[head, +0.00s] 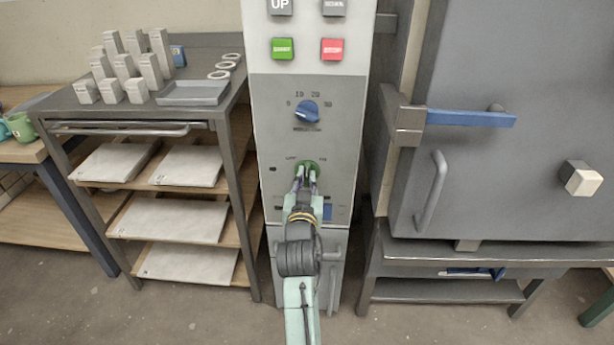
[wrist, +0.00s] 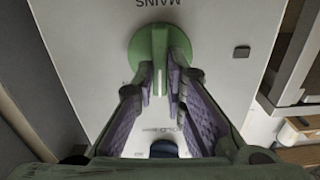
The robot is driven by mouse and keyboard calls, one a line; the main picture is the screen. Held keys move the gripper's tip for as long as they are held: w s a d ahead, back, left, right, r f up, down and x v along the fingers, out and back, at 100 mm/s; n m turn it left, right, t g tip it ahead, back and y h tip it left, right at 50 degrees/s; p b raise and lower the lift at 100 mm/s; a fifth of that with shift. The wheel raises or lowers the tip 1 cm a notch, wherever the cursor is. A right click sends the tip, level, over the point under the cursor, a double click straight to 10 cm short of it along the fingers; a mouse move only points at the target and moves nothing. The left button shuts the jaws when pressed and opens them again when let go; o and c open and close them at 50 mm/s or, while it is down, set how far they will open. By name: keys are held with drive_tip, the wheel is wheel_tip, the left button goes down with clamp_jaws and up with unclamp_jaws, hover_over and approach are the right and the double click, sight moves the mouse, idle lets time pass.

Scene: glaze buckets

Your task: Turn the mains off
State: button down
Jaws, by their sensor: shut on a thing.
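The green mains knob (head: 308,165) sits on the grey front of the tall control cabinet (head: 262,140), below the blue dial. In the wrist view the knob (wrist: 147,48) is a round green disc with a raised grip bar carrying a pale line; the word MAINS reads upside down beside it. My gripper (head: 306,182) reaches up to the knob from below. In the wrist view its purple-padded fingers (wrist: 168,85) are closed on the grip bar, one on each side. The fingers hide part of the knob, and I cannot tell its exact setting.
Above are the blue dial (head: 307,111), a green button (head: 283,49) and a red button (head: 332,49). A shelf rack (head: 240,100) stands close on the left. A grey kiln door (head: 520,150) with a blue latch bar (head: 470,118) is on the right.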

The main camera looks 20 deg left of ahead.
drive_tip(key=n+p, duration=0.2)
drive_tip(key=n, duration=0.2)
drive_tip(key=shift+a+r+n, duration=0.1)
drive_tip(key=shift+n, duration=0.3)
drive_tip(key=n+p, duration=0.2)
drive_tip(key=n, duration=0.2)
drive_tip(key=shift+a+n, duration=0.15)
drive_tip(key=shift+n, duration=0.15)
drive_tip(key=shift+f, duration=0.2)
drive_tip(key=c, duration=1.6)
unclamp_jaws()
drive_tip(key=shift+c, duration=0.2)
drive_tip(key=shift+s, duration=0.1)
drive_tip(key=v, duration=0.7)
drive_tip(key=shift+s, duration=0.25)
